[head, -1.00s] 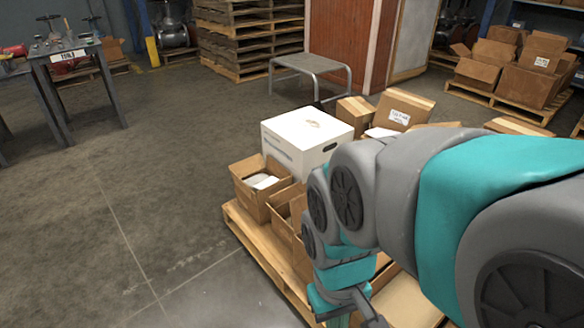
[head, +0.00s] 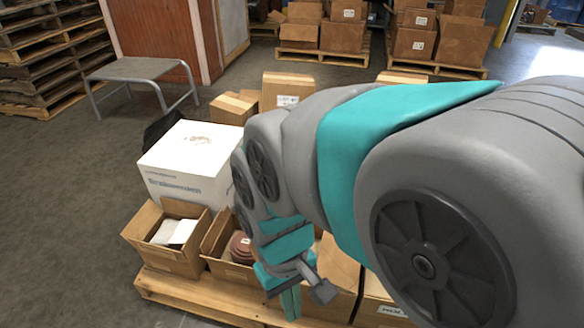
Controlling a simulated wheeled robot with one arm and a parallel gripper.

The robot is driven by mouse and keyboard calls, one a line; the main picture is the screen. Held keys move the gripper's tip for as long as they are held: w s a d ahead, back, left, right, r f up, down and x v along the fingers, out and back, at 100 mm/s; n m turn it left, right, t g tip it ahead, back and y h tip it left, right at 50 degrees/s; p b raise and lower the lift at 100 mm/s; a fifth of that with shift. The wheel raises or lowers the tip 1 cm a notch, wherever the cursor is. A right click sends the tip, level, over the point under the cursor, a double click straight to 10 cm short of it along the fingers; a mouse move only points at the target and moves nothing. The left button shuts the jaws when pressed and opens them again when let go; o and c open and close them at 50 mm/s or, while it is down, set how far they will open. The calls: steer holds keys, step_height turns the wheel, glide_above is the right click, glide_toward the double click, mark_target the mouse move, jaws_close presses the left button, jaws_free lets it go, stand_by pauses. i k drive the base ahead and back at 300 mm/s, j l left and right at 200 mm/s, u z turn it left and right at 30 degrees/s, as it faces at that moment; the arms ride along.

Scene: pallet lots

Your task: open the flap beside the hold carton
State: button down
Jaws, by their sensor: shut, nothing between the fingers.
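On a wooden pallet (head: 190,298), open cartons stand in a front row. The left open carton (head: 165,252) holds white and grey items with its flaps up. Beside it, another open carton (head: 214,245) holds a stack of brown round items (head: 240,247). A carton (head: 380,312) at the front right carries a partly hidden printed label. I cannot tell which carton is the hold carton. My gripper (head: 291,304) points down over the front row, shut and empty. My arm hides much of the pallet's right side, so contact with a flap cannot be told.
A white box (head: 185,168) stands behind the left open carton. Taller labelled cartons (head: 287,88) stand at the back. A grey metal table (head: 140,70) and loaded pallets (head: 325,57) are beyond. Floor (head: 60,200) to the left is clear.

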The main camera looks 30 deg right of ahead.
mark_target(342, 271)
steer(key=z, duration=1)
steer(key=k+l+u, duration=0.1)
steer(key=k, duration=0.35)
steer(key=i+l, duration=0.1)
steer(key=k, duration=0.15)
